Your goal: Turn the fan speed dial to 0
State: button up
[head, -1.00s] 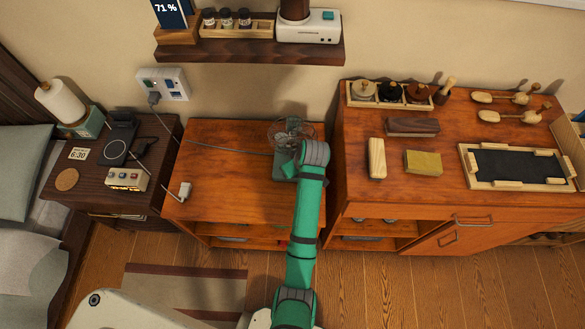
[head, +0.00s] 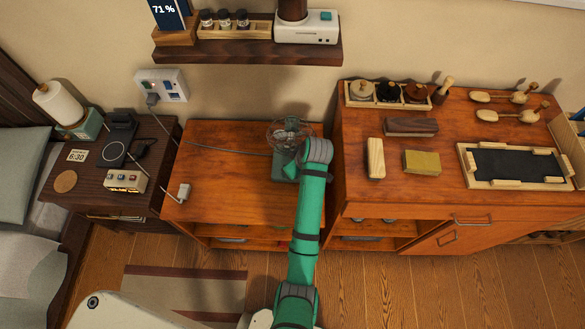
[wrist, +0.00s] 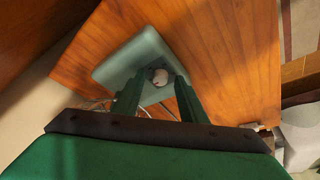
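The fan (head: 289,132) stands at the back right of the low wooden table, with a wire-guarded head and a grey-green base (head: 281,166). The dial's marks are too small to read. In the head view my arm's wrist hides part of the base and the dial.
The low wooden table (head: 228,190) is mostly clear, with a cord across it and a white plug (head: 184,191) at its left edge. A taller cabinet (head: 440,202) stands close on the right. A dark nightstand (head: 88,182) stands on the left. A shelf (head: 247,51) hangs above.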

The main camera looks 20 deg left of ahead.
jog(key=v, duration=1)
jog(key=shift+r, duration=0.4)
jog(key=shift+d, duration=0.1)
